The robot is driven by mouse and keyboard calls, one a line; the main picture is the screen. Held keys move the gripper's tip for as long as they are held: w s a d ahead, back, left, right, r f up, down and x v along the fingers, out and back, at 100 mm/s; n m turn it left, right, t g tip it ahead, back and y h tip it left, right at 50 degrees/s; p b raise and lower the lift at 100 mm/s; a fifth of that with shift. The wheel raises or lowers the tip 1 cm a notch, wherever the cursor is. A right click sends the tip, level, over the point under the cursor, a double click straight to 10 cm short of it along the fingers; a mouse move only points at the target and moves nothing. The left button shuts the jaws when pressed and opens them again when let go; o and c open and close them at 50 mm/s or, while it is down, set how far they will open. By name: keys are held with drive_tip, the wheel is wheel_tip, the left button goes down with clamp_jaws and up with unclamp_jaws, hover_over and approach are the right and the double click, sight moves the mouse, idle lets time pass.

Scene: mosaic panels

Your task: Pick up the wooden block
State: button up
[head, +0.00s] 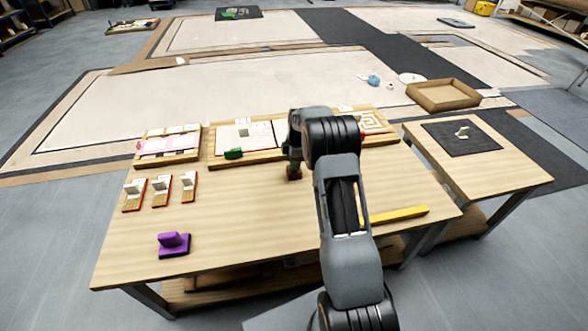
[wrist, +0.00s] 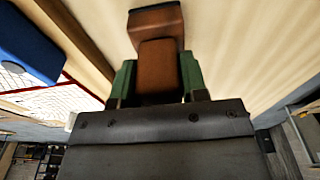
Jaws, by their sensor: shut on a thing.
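A brown wooden block (wrist: 158,68) is between the green fingertips of my gripper (wrist: 157,82) in the wrist view. The jaws are shut on it, and its upper end juts past the fingertips. In the head view my gripper (head: 294,165) points down over the middle of the wooden table. The block's reddish-brown end (head: 294,177) shows just below the fingers there. I cannot tell whether its underside touches the table.
Panel boards (head: 168,145) line the table's back edge. A green piece (head: 233,153) lies on the middle board. A purple block (head: 174,243) stands front left, a yellow bar (head: 395,215) lies right. A blue object (wrist: 28,42) is close in the wrist view. Table centre-left is clear.

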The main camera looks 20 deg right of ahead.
drive_tip(key=shift+r, duration=0.15)
wheel_tip(320, 180, up, 10)
drive_tip(key=p, duration=0.2)
drive_tip(key=shift+p, duration=0.35)
idle(0.4)
